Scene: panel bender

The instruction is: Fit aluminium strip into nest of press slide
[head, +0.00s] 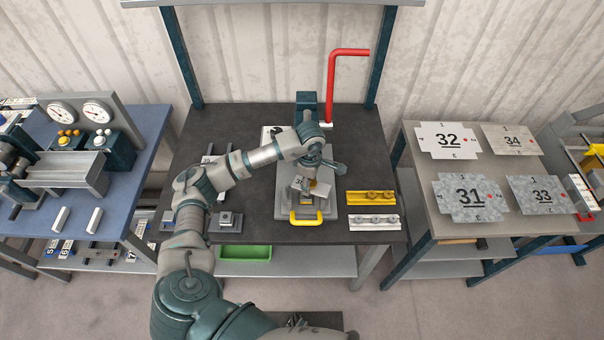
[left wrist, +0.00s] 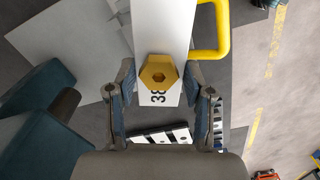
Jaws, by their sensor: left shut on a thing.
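My left gripper (head: 314,177) reaches over the bench press from above and is shut on the aluminium strip. In the left wrist view the pale strip (left wrist: 162,30), marked 38, with a brass hexagonal piece (left wrist: 158,77) on it, lies between the fingertips (left wrist: 160,75). In the head view the grey press slide (head: 283,205) has a yellow U-shaped handle (head: 306,219) at its front, which also shows in the left wrist view (left wrist: 222,35). The nest is hidden by the gripper and strip, so I cannot tell whether the strip touches it. My right gripper is out of view.
A red press lever (head: 331,80) rises behind. A yellow block (head: 371,197) and a white block (head: 373,221) lie at the bench's right. A small grey block (head: 230,221) lies left of the slide. Numbered plates (head: 448,140) cover the right table.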

